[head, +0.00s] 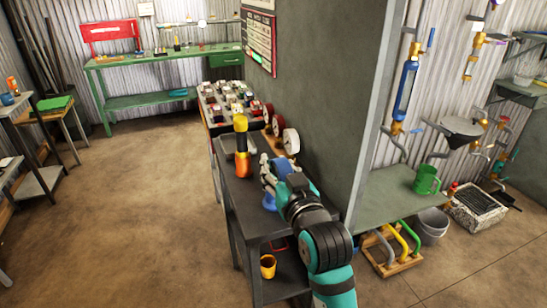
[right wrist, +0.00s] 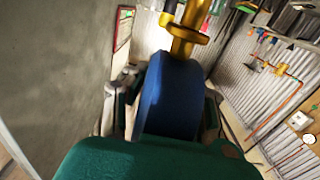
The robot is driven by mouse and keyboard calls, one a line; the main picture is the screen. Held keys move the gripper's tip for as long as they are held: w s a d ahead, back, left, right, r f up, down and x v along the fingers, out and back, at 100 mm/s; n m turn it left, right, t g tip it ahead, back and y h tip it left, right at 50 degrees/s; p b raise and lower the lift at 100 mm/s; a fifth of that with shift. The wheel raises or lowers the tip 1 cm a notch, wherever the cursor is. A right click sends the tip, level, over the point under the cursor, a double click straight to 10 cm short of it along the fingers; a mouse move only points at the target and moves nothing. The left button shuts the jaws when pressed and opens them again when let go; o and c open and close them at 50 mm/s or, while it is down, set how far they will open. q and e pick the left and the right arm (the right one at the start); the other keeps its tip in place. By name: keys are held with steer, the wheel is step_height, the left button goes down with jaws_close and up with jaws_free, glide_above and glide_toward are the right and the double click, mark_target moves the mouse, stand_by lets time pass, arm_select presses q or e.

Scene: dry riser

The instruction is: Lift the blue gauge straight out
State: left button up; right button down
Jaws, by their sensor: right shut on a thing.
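The blue gauge (right wrist: 170,98) fills the middle of the right wrist view, with a brass stem (right wrist: 186,35) at its top. My right gripper (right wrist: 168,118) is shut on it, a dark finger on each side. In the head view my right gripper (head: 270,172) is over the dark workbench, beside the wooden gauge rack, and blue shows between its fingers. The fingers and wrist hide most of the gauge there, and I cannot tell whether it is clear of the rack. My left gripper is not in view.
The grey wall (head: 325,90) rises close on the right. Open floor lies left.

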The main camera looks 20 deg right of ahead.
steer(key=shift+s+r, duration=0.25)
steer(key=shift+s, duration=0.25)
steer(key=shift+r+p, duration=1.15)
steer(key=shift+p, duration=0.3)
steer(key=shift+a, duration=0.1)
steer(key=s+a+p, duration=0.3)
steer(key=s, duration=0.5)
steer(key=shift+s+r, duration=0.25)
steer(key=shift+s, duration=0.1)
steer(key=shift+f, duration=0.1)
